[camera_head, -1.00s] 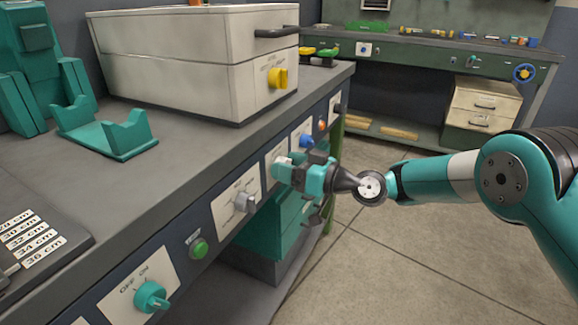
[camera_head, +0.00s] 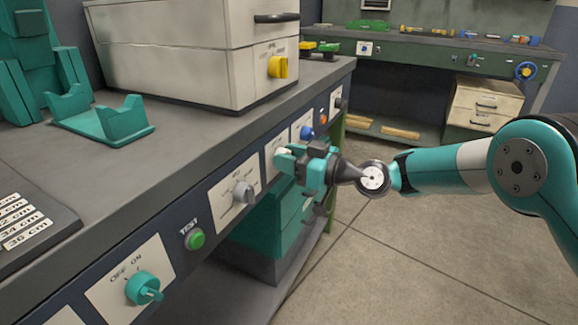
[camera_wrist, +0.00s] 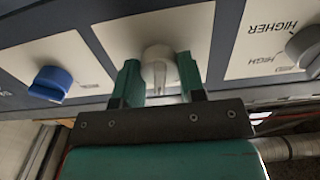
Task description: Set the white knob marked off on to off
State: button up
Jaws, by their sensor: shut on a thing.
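The white knob (camera_wrist: 158,66) sits on a pale plate (camera_wrist: 114,32) on the bench's front panel, in the middle of the wrist view. My gripper (camera_wrist: 158,84) has one teal finger on each side of it and is shut on it. In the head view my gripper (camera_head: 292,163) reaches the panel from the right. The white knob (camera_head: 282,152) shows only in part there, behind the fingers. Its markings are hidden, so I cannot read its setting.
A grey knob (camera_head: 243,193) marked high and higher, a green test button (camera_head: 195,239) and a teal off-on knob (camera_head: 143,288) lie nearer on the panel. A blue knob (camera_wrist: 52,84) is on the other side. A pale machine with a yellow knob (camera_head: 278,67) stands on the bench.

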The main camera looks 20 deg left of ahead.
jog(key=n+b, duration=0.2)
jog(key=b, duration=0.1)
jog(key=n+b, duration=0.2)
jog(key=b, duration=0.2)
jog(key=shift+f, duration=0.4)
jog(key=n+b, duration=0.2)
jog(key=b, duration=0.1)
jog(key=shift+r+b, duration=0.15)
jog(key=shift+b, duration=0.25)
jog(key=shift+r+n+b, duration=0.1)
jog(key=shift+n+b, duration=0.3)
jog(key=shift+r, duration=0.1)
jog(key=o, duration=0.9)
jog(key=shift+d, duration=0.1)
